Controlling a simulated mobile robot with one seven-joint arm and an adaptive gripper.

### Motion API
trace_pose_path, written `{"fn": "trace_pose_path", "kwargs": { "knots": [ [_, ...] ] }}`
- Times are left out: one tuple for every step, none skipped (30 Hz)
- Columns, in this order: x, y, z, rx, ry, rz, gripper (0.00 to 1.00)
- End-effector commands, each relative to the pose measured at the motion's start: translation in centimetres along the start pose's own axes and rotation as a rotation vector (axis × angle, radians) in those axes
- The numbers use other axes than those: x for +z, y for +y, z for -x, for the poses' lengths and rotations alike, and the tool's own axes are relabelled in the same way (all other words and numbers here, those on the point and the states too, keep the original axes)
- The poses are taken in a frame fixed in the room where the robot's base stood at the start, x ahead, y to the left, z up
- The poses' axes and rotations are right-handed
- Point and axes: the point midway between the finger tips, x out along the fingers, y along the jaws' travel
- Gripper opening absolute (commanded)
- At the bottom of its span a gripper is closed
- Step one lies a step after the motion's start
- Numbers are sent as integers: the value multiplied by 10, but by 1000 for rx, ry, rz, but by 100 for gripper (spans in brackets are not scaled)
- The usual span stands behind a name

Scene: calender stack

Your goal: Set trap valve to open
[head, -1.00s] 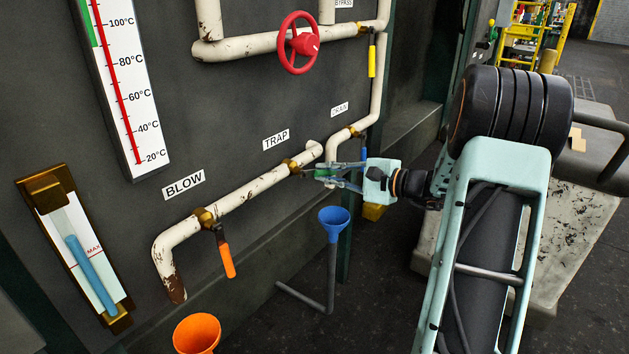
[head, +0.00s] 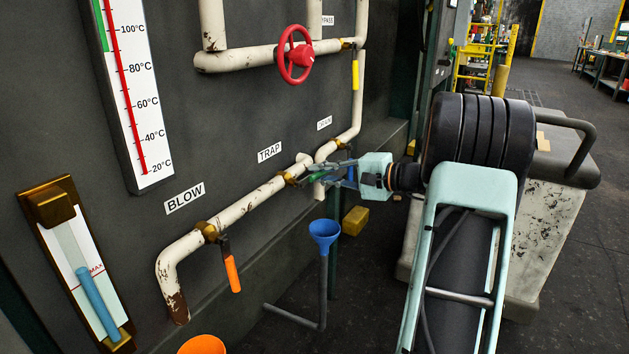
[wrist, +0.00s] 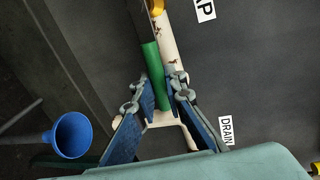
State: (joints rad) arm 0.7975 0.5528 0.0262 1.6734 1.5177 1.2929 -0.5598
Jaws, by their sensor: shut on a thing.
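The trap valve (head: 289,178) is a brass fitting on the white pipe under the TRAP label (head: 269,152). Its green handle (head: 317,177) reaches out to the right from the fitting. My gripper (head: 326,172) is shut on this handle. In the wrist view the green handle (wrist: 153,76) runs close beside the pipe, at a slight angle to it, between my blue-padded fingers (wrist: 158,92). The brass fitting (wrist: 156,7) shows at the top edge there. The fingers partly hide the handle in the head view.
The blow valve's orange handle (head: 232,273) hangs down to the left. A blue funnel (head: 324,232) stands below my gripper. The DRAIN label (wrist: 226,131) and drain pipe are close by. A red handwheel (head: 295,54) and yellow handle (head: 355,74) are above.

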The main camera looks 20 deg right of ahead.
Motion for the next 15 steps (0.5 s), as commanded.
{"fn": "trace_pose_path", "kwargs": {
  "knots": [
    [-2, 0, 2, 0, 3, 14, 0],
    [-3, -1, 3, 0, 4, 20, 0],
    [-4, -2, 4, 0, 6, 28, 0],
    [-5, -2, 4, 0, 6, 34, 0],
    [-5, -2, 5, 0, 7, 39, 0],
    [-6, -3, 5, 0, 8, 45, 0],
    [-6, -3, 6, 0, 9, 49, 0],
    [-7, -3, 6, 0, 10, 52, 0],
    [-8, -4, 7, 0, 11, 56, 0],
    [-8, -4, 7, 0, 11, 59, 0],
    [-8, -4, 7, 0, 12, 61, 0],
    [-9, -5, 8, 0, 12, 64, 0],
    [-9, -5, 8, 0, 12, 66, 0],
    [-9, -5, 8, 0, 13, 67, 0],
    [-9, -5, 8, 0, 13, 69, 0]
  ]
}}
